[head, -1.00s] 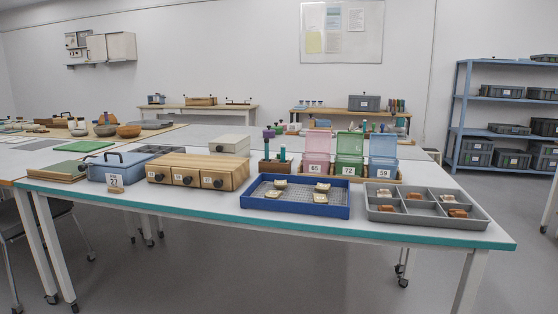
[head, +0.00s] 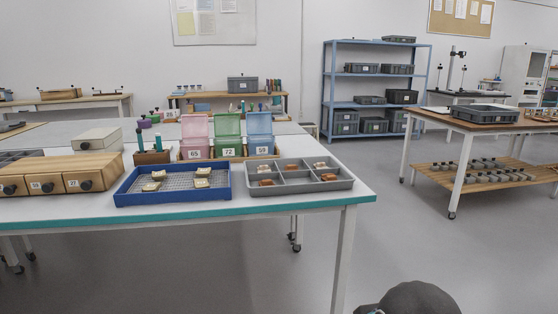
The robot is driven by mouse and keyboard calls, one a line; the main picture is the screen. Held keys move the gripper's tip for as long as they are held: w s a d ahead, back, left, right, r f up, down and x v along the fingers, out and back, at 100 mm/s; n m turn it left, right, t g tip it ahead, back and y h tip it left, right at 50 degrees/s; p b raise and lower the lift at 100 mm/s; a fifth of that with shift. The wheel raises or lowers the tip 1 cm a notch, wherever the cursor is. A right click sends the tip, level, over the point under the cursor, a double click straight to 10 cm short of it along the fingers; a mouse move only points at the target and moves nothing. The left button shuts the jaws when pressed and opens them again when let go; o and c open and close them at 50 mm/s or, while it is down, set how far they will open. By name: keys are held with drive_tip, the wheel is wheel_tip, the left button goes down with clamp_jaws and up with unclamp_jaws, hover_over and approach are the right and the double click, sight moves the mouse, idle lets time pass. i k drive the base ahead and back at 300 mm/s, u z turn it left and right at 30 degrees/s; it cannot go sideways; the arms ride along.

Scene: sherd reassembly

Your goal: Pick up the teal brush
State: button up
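A small wooden block (head: 153,157) stands on the near white table, behind the blue mesh tray. Upright tools with teal handles (head: 140,139) stand in it, beside ones with purple and green tops. They are too small to tell which, if any, is the teal brush. Some more upright tools, a few of them teal (head: 272,85), stand at the right end of the far wooden bench, also too small to make out. My gripper is not in view; a dark rounded part at the bottom right edge looks like my own arm.
The near table holds a wooden drawer box (head: 60,175), a blue tray (head: 172,194) with sherds, a grey compartment tray (head: 300,183) and pink, green and blue boxes. A blue shelf (head: 372,105) and wooden-topped table (head: 490,125) stand right. The floor (head: 420,240) between is clear.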

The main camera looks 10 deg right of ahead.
sight(138, 131)
drive_tip(key=u, duration=2.4)
drive_tip(key=i, duration=2.1)
drive_tip(key=z, duration=1.7)
